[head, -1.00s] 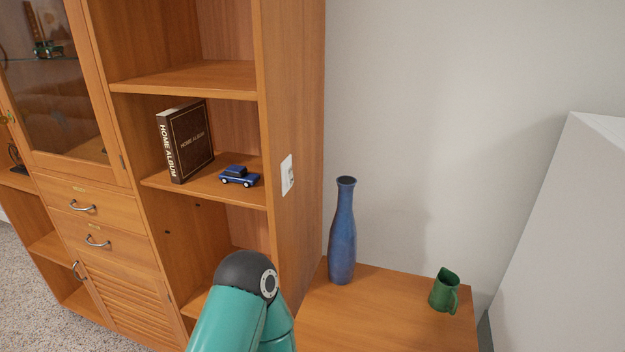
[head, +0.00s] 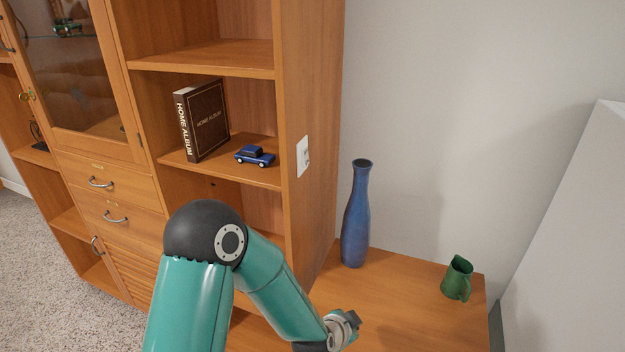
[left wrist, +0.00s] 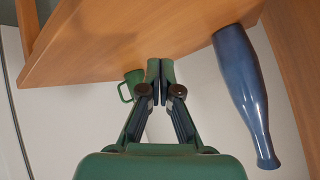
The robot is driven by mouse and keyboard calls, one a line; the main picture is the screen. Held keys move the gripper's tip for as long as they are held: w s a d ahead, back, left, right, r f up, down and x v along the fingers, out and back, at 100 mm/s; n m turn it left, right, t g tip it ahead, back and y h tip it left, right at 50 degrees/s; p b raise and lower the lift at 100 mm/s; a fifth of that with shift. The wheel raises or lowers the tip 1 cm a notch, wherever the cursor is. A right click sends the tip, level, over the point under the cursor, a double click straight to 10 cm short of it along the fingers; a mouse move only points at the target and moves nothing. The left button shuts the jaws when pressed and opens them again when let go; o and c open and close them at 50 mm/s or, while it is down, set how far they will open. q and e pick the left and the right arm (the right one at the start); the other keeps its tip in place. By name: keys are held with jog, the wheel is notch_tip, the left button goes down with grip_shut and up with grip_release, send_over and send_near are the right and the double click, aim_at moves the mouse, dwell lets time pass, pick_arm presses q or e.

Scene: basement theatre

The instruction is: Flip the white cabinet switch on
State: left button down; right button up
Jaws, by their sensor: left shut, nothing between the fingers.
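The white switch plate (head: 303,156) is on the side panel of the wooden cabinet (head: 312,90) in the head view. Its small rocker is too small for me to tell its position. My left arm reaches in below the plate, with its wrist low over the side table, apart from the switch. My left gripper (left wrist: 160,72) shows in the left wrist view with its fingers together and nothing between them. The switch is not in the left wrist view. My right gripper is in neither view.
A blue vase (head: 356,215) and a green pitcher (head: 457,279) stand on the low wooden top (head: 400,315) right of the cabinet. A book (head: 202,120) and a blue toy car (head: 255,156) are on a shelf. Free space lies before the switch.

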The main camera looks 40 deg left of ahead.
aim_at(305, 157)
pick_arm(q)
jog(key=w+a+r+m+t+y, duration=0.1)
jog(key=a+r, duration=0.3)
jog(key=r, duration=0.6)
jog(key=w+a+r+m+t+y, duration=0.2)
jog(key=a+r+t+y, duration=0.1)
jog(key=r, duration=0.7)
jog(key=w+a+r+m+t+y, duration=0.2)
jog(key=a+r+y, duration=0.2)
jog(key=r, duration=0.5)
jog(key=shift+a+r+m, duration=0.3)
jog(key=shift+a+r, duration=0.1)
jog(key=shift+a, duration=0.2)
jog(key=shift+w, duration=0.15)
jog(key=w+a+p, duration=0.2)
jog(key=w+a, duration=0.5)
jog(key=a, duration=0.1)
jog(key=shift+w+a+f+p, duration=0.2)
jog(key=shift+w+f+p, duration=0.2)
jog(key=shift+f, duration=0.05)
